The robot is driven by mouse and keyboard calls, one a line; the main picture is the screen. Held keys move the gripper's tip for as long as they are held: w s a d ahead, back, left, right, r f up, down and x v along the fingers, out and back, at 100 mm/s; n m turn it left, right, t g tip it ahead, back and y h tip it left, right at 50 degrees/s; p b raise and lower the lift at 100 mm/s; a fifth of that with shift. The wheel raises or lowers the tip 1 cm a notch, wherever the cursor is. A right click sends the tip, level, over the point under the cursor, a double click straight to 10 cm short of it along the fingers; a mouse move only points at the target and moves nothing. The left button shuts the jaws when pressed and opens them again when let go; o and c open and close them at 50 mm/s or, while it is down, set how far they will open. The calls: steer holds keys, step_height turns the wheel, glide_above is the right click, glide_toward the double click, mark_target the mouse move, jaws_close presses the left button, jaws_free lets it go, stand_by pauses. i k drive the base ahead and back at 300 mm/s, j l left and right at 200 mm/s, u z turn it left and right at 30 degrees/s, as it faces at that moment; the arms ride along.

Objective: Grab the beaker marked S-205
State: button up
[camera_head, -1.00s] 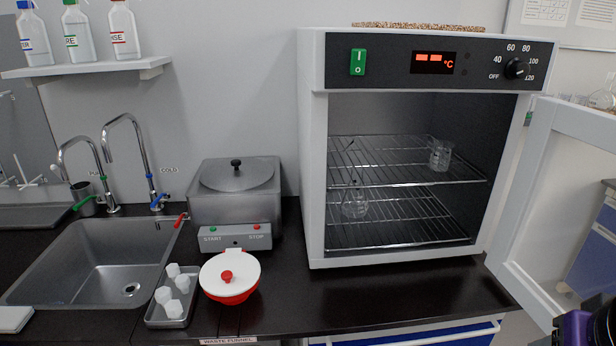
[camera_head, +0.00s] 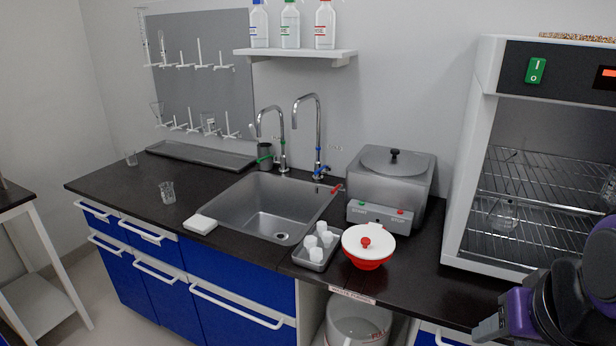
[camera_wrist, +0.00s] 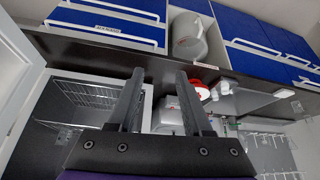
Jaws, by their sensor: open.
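No marking S-205 is readable on any glassware in view. In the head view a small clear beaker (camera_head: 168,192) stands on the dark counter left of the sink. Another small glass vessel (camera_head: 131,158) stands farther back at the left. A clear beaker (camera_head: 609,187) is partly cut off at the right edge, on the upper rack in the open oven. My gripper (camera_wrist: 160,74) is open in the wrist view, with nothing between its fingers. In the head view my arm is at the lower right, in front of the counter and away from the left-hand beakers.
The sink (camera_head: 265,208) divides the counter. A red-and-white funnel (camera_head: 368,247), a tray of white caps (camera_head: 316,250) and a metal bath (camera_head: 392,180) stand right of it. A flask (camera_head: 503,214) is in the oven. A large container (camera_head: 358,325) stands below the counter.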

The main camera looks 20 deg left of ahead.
mark_target(167, 190)
steer(key=u, duration=1.65)
steer(key=i+j+z, duration=0.15)
steer(key=i+j, duration=0.2)
steer(key=i+j+z, duration=0.1)
steer(key=i+j, duration=0.3)
steer(key=i+j+z, duration=0.15)
steer(key=i+j, duration=0.2)
steer(key=i+j+z, duration=0.1)
steer(key=i+j, duration=0.2)
steer(key=j, duration=0.3)
steer(key=i+j+z, duration=0.15)
steer(key=i+j, duration=0.15)
steer(key=j, duration=0.2)
steer(key=i+j, duration=0.3)
steer(key=k+u, duration=0.4)
steer(key=z, duration=0.1)
